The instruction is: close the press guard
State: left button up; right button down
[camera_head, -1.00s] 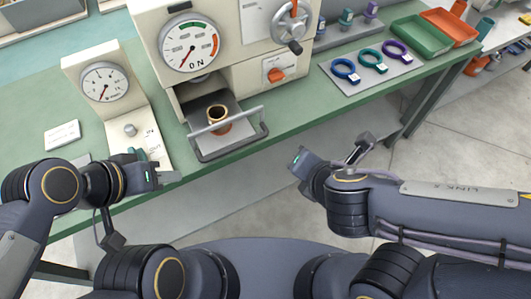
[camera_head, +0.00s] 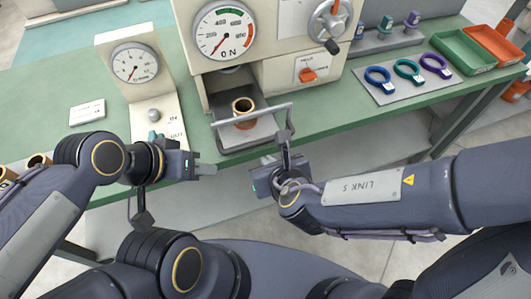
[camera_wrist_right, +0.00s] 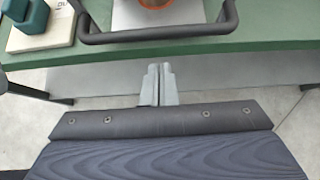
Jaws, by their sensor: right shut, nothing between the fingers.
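The press guard has a grey bar handle (camera_head: 255,114) standing out at the front of the press (camera_head: 250,70), around a pulled-out tray (camera_head: 240,138). A copper-coloured ring (camera_head: 243,112) sits on the tray. The handle also spans the top of the right wrist view (camera_wrist_right: 158,37). My right gripper (camera_head: 265,177) is just in front of and below the handle in the head view. In the right wrist view its fingers (camera_wrist_right: 158,70) are shut, empty and apart from the bar in the picture. My left gripper (camera_head: 207,169) is left of the tray by the table edge; its finger gap is unclear.
A gauge stand (camera_head: 137,70) is left of the press. A grey mat (camera_head: 410,74) with several coloured rings and a green bin (camera_head: 462,50) lie to the right. The green table's front edge (camera_head: 350,122) runs before me; open floor lies below it.

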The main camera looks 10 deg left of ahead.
aim_at(242, 100)
pick_arm(q)
jog(key=shift+r, duration=0.5)
pick_arm(e)
jog(key=shift+w+a+r, duration=0.15)
jog(key=shift+w+a, duration=0.2)
jog(key=shift+w, duration=0.15)
jog(key=shift+w+a+r, duration=0.15)
jog(key=shift+w+a, duration=0.15)
jog(key=shift+w, duration=0.15)
